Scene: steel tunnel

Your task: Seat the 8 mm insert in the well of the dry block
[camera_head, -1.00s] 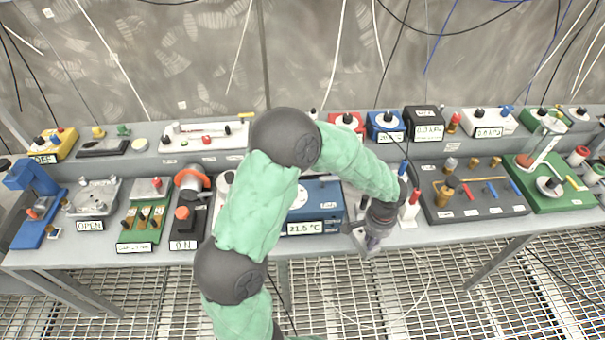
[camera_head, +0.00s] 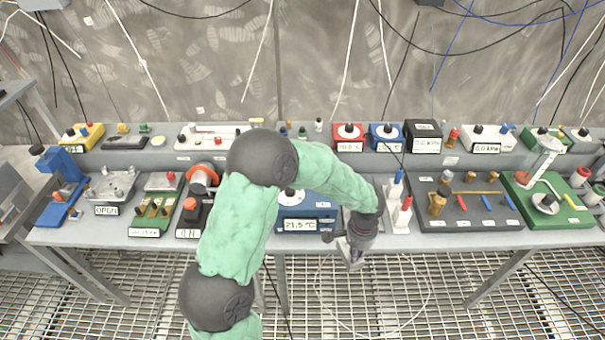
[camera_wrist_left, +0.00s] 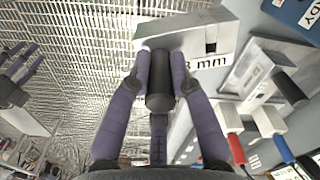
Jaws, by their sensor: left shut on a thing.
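My left gripper (camera_head: 357,240), with purple fingers in the left wrist view (camera_wrist_left: 160,85), is shut on the black knob of the 8 mm insert (camera_wrist_left: 190,42). The insert is a light grey block marked "8 mm" under the knob. In the head view the insert (camera_head: 351,258) hangs in front of the bench edge, to the right of a blue box reading 21.5 °C (camera_head: 306,211), which appears to be the dry block. My arm hides part of this box, and its well cannot be made out. My right gripper (camera_wrist_left: 20,75) shows at the left of the wrist view, fingers spread and empty.
A white stand with blue and red handled probes (camera_head: 397,217) is close on the right of my left gripper. A dark tray with brass pieces (camera_head: 470,212) lies further right. Several instruments fill the bench and back shelf. Open grating floor (camera_head: 400,290) lies in front.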

